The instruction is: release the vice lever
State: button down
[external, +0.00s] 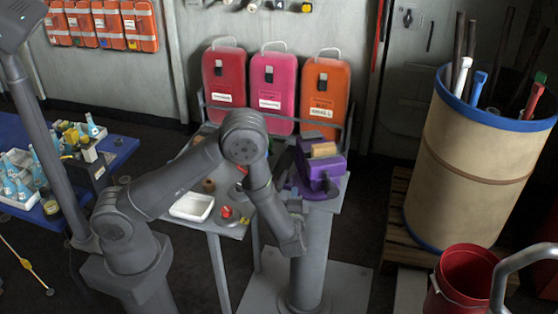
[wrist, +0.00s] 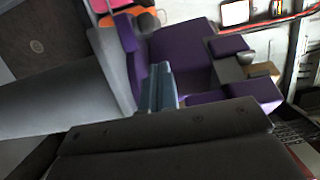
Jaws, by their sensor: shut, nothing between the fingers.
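The purple vice (external: 316,172) stands on a grey pedestal (external: 312,250). In the wrist view its purple body (wrist: 185,55) fills the upper middle. A tan block (external: 323,149) sits at the top of the vice and shows in the wrist view (wrist: 263,70) between purple parts. My gripper (external: 296,205) is at the near left side of the vice, partly hidden by my arm in the external view. In the wrist view its blue-grey fingers (wrist: 160,88) are together and empty, close in front of the purple body. I cannot tell whether they touch it. I cannot clearly make out the lever.
A small table with a white tray (external: 192,207) and a red button-like item (external: 227,213) stands left of the pedestal. Red, pink and orange cases (external: 325,92) stand behind. A large tan barrel (external: 470,160) and a red bucket (external: 462,285) are at right.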

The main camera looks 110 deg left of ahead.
jog(key=shift+s, duration=1.3)
jog(key=shift+s+d, duration=0.15)
jog(key=shift+s, duration=3.05)
jog(key=v, duration=1.7)
jog(key=x, duration=1.4)
